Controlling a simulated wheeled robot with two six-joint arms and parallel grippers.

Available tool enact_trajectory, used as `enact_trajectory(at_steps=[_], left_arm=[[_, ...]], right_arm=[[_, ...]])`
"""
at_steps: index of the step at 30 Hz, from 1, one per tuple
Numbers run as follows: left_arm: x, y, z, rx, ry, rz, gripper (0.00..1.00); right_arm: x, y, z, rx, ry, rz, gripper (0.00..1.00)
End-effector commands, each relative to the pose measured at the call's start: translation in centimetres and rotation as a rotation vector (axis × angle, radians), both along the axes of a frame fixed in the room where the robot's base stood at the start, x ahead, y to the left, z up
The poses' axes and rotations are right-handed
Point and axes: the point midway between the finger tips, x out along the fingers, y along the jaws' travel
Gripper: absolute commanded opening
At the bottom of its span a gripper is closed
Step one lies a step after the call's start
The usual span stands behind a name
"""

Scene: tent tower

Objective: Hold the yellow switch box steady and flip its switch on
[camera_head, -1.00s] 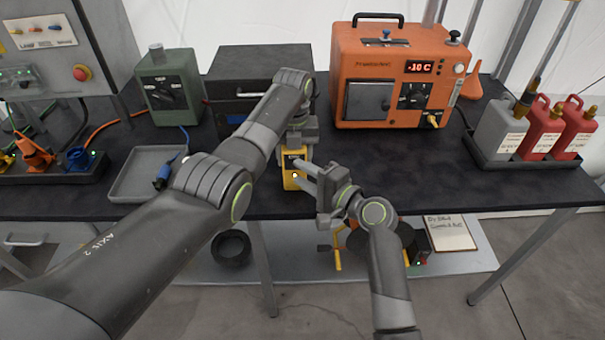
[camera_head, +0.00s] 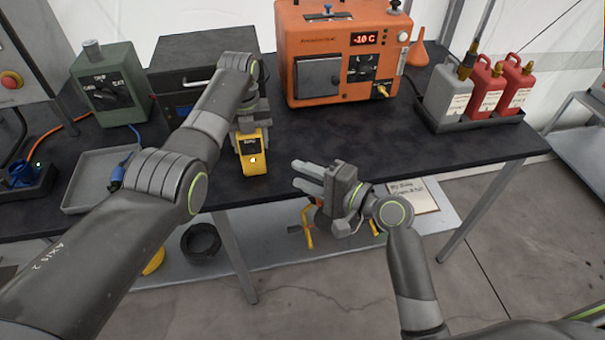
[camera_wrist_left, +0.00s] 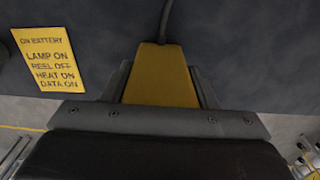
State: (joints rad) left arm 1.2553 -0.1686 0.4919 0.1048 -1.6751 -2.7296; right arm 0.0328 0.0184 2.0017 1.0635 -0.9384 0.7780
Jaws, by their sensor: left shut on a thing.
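The yellow switch box (camera_head: 254,166) stands near the table's front edge, with a dark label and a small pale spot on its face. My left gripper (camera_head: 250,126) reaches it from behind and is shut on it. In the left wrist view the yellow box (camera_wrist_left: 160,76) sits between the two fingers, with a dark cable at its far end. The switch's position is too small to tell. My right gripper (camera_head: 298,177) is right of the box and apart from it, holding nothing visible. Its two fingers lie close together; whether they fully meet is unclear.
A yellow note (camera_wrist_left: 48,60) lies on the dark tabletop beside the box. An orange machine (camera_head: 335,60) reading -10 C stands behind. A tray with canisters (camera_head: 480,124) is at right, a grey tray (camera_head: 85,198) at left. The tabletop right of the box is clear.

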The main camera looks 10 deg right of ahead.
Motion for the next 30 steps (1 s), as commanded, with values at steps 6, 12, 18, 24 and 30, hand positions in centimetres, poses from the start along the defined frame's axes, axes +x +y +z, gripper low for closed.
enact_trajectory(at_steps=[6, 12, 18, 24, 30], left_arm=[[0.0, 0.0, 0.0, 0.000, -0.001, 0.000, 0.67], [0.0, 0.0, 0.0, 0.000, 0.000, 0.000, 0.78], [0.0, 0.0, 0.2, 0.000, -0.001, 0.000, 0.78], [0.1, 0.0, 3.0, -0.001, -0.005, 0.000, 0.78], [0.1, 0.0, 7.4, 0.000, -0.005, 0.000, 0.78]], right_arm=[[0.0, 0.0, 0.0, 0.000, 0.000, 0.000, 0.34], [0.0, 0.0, 0.0, 0.000, 0.000, 0.000, 0.34], [0.0, 0.0, 0.0, 0.000, 0.000, 0.000, 0.34], [0.0, 0.0, 0.0, 0.000, 0.000, 0.000, 0.34], [0.0, 0.0, 0.0, 0.000, 0.000, 0.000, 0.34]])
